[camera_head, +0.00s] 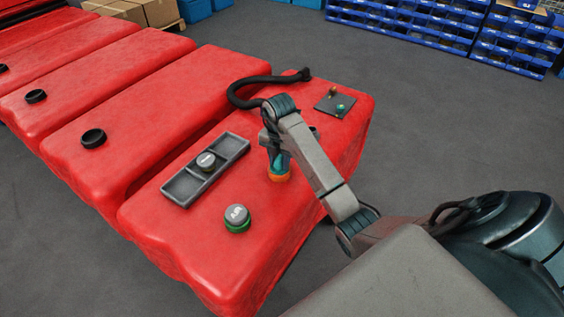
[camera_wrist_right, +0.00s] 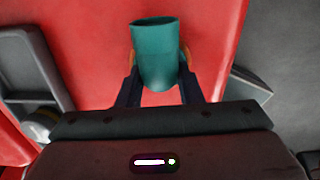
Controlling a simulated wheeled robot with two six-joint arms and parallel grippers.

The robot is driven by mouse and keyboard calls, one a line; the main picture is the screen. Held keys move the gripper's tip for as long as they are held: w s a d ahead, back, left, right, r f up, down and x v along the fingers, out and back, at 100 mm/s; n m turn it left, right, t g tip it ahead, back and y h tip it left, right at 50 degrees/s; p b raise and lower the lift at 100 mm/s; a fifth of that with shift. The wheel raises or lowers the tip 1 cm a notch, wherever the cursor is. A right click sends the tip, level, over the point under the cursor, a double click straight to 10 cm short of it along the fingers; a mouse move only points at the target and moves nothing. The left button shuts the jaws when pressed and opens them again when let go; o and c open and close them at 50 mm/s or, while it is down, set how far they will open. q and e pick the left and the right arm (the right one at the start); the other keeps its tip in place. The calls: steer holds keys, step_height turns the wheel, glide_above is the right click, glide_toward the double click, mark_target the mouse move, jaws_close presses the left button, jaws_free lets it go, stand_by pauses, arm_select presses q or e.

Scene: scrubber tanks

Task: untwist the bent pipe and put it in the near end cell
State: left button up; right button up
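The bent pipe is teal and shows in the head view (camera_head: 285,161) above an orange collar (camera_head: 279,177) on the red tank. In the right wrist view the pipe (camera_wrist_right: 156,55) stands between my right gripper's fingers (camera_wrist_right: 160,85), which appear closed against its sides. In the head view my right gripper (camera_head: 277,150) reaches down over the pipe and hides part of it. The dark grey tray (camera_head: 191,168) lies left of the gripper. Its near end cell is empty, and a grey-capped piece (camera_head: 206,160) sits in its middle cell. My left gripper is out of view.
A grey-capped fitting with a green ring (camera_head: 237,217) stands on the tank in front of the tray. A black hose (camera_head: 245,85) curves behind my gripper. A dark plate with small fittings (camera_head: 337,104) lies behind right. Red surface between tray and pipe is clear.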

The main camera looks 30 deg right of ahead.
steer(key=shift+s+f, duration=0.1)
steer(key=shift+f, duration=0.15)
jaws_close()
steer(key=shift+a+n, duration=0.1)
steer(key=shift+n, duration=0.7)
steer(key=shift+n, duration=0.7)
steer(key=shift+s, duration=0.1)
steer(key=shift+n, duration=0.7)
steer(key=shift+n+p, duration=0.3)
steer(key=shift+n, duration=0.4)
